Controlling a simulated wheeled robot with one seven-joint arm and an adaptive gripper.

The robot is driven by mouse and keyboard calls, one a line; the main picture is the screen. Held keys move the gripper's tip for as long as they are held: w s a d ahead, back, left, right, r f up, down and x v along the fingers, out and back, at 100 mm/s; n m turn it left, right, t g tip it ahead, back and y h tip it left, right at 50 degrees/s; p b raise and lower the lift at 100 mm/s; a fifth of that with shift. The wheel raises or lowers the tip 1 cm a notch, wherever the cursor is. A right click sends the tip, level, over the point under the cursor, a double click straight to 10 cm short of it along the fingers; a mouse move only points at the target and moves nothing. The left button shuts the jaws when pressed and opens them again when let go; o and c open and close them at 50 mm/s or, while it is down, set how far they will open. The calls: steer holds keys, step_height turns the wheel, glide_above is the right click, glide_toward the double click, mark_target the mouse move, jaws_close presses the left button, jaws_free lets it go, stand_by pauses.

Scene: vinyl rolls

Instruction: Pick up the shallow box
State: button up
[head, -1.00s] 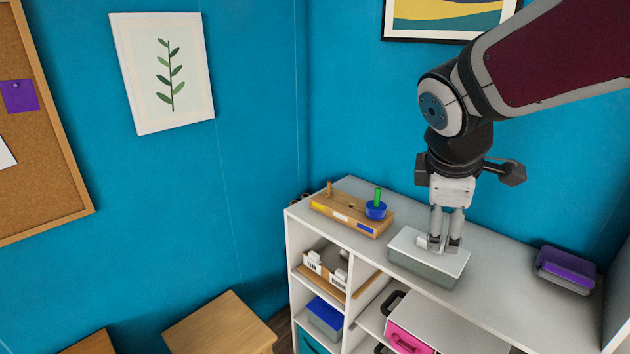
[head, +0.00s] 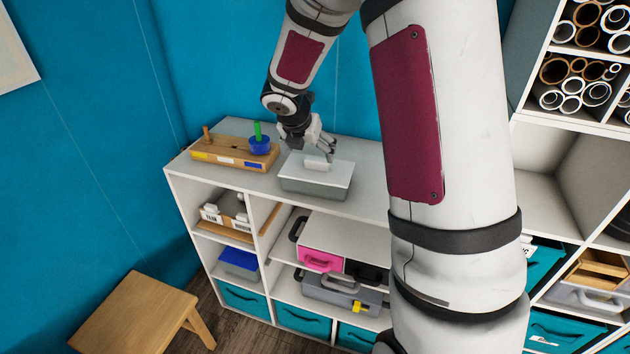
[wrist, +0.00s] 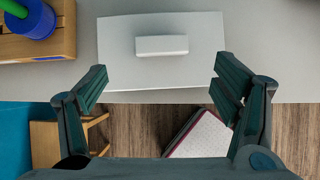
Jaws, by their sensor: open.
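A low grey box with a pale lid (head: 305,183) sits on top of the white shelf unit, and a small block handle (head: 317,164) stands on its lid. In the wrist view the pale lid (wrist: 120,45) and its handle (wrist: 162,46) lie ahead, between and beyond my fingertips. My gripper (head: 328,150) is tilted over the back of the box in the head view. In the wrist view my gripper (wrist: 160,70) has its fingers wide apart with nothing between them. I cannot tell whether a finger touches the lid.
A wooden block stand (head: 215,156) with a blue cup (head: 262,148) is close left of the box. Shelves below hold a pink-fronted case (head: 320,260) and teal bins (head: 243,299). A wooden stool (head: 135,310) stands front left. My arm hides the shelf top's right side.

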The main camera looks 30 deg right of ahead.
mark_target(316, 161)
steer(key=x, duration=0.7)
steer(key=shift+d+f, duration=0.1)
steer(key=shift+d, duration=0.1)
steer(key=c, duration=1.7)
